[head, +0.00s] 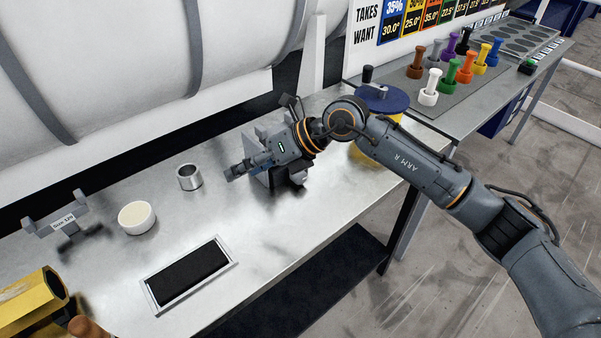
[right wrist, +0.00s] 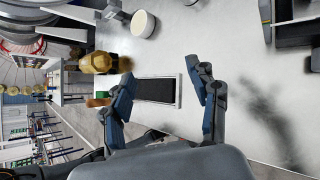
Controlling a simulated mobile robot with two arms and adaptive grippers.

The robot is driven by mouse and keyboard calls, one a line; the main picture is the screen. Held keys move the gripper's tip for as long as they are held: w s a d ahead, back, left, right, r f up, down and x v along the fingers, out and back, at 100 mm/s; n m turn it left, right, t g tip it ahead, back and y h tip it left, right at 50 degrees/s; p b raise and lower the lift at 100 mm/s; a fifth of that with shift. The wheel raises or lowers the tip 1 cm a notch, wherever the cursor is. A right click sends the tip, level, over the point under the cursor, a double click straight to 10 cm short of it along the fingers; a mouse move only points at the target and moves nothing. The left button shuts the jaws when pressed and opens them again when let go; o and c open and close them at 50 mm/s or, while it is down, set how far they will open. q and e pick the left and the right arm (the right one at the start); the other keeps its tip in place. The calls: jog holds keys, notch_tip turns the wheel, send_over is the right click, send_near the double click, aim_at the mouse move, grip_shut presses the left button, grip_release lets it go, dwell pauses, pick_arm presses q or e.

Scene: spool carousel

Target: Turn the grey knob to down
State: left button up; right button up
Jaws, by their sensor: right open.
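I cannot make out a grey knob for certain in either view. A grey fixture (head: 272,177) stands on the metal bench in the head view, partly hidden behind my right gripper and wrist; any knob on it is covered. A dark grey boxy part (right wrist: 297,32) shows at the upper right of the right wrist view. My right gripper (head: 233,172) is above the bench beside the fixture, pointing left. In the right wrist view its two fingers (right wrist: 163,82) are spread apart with nothing between them. My left gripper is in neither view.
On the bench (head: 215,215) are a metal cup (head: 189,177), cream bowl (head: 136,217), black-filled tray (head: 190,272), grey bracket (head: 57,226) and yellow-and-black object (head: 30,302). A blue disc (head: 380,99) is behind my right arm. Several coloured spools stand at the upper right.

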jog(key=w+d+t+h, duration=0.1)
jog(key=w+d+h, duration=0.3)
jog(key=d, duration=0.3)
jog(key=w+d+t+h, duration=0.1)
jog(key=w+d+h, duration=0.2)
jog(key=d, duration=0.4)
jog(key=p, duration=0.3)
send_near(302, 179)
jog(key=shift+m+h, duration=0.3)
jog(key=x, duration=0.4)
jog(key=w+a+x, duration=0.1)
jog(key=x, duration=0.2)
jog(key=shift+r, duration=0.2)
jog(key=shift+x, duration=0.75)
